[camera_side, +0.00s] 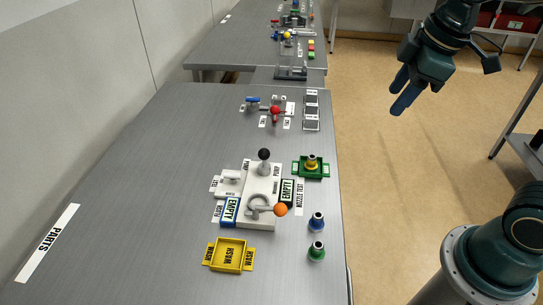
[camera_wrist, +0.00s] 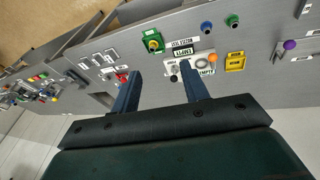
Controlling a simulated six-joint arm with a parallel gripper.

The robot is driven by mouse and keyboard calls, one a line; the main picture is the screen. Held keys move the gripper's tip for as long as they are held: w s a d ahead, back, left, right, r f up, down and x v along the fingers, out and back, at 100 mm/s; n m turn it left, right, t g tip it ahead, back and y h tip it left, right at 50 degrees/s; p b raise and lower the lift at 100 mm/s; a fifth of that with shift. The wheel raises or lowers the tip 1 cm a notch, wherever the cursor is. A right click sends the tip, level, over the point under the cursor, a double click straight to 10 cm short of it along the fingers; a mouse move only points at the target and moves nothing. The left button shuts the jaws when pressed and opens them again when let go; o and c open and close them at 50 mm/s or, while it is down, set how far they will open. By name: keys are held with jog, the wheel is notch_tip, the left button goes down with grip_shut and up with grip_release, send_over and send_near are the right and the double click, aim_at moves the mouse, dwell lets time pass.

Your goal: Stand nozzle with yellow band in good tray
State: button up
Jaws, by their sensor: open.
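In the wrist view the nozzle (camera_wrist: 153,44) and the green tray (camera_wrist: 146,33) show beyond my fingers; the tray's label is too small to read. My gripper (camera_side: 396,98) is open and empty, raised over the floor side to the right of the bench, well apart from the nozzle. Its two fingers (camera_wrist: 159,72) reach into the wrist view with nothing between them.
A blue-banded nozzle (camera_side: 317,223) and a green-banded nozzle (camera_side: 317,251) stand near the bench's right edge. A white fixture (camera_side: 260,185) with a black knob and an orange ball handle (camera_side: 281,209) stands left of them. A yellow WASH tray (camera_side: 229,255) is in front. The left bench is mostly clear.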

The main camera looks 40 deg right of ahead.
jog(key=s+m+t, duration=0.2)
jog(key=s+m, duration=0.5)
jog(key=s, duration=0.3)
jog(key=shift+m, duration=0.4)
jog(key=shift+w+d, duration=0.1)
dwell(0.7)
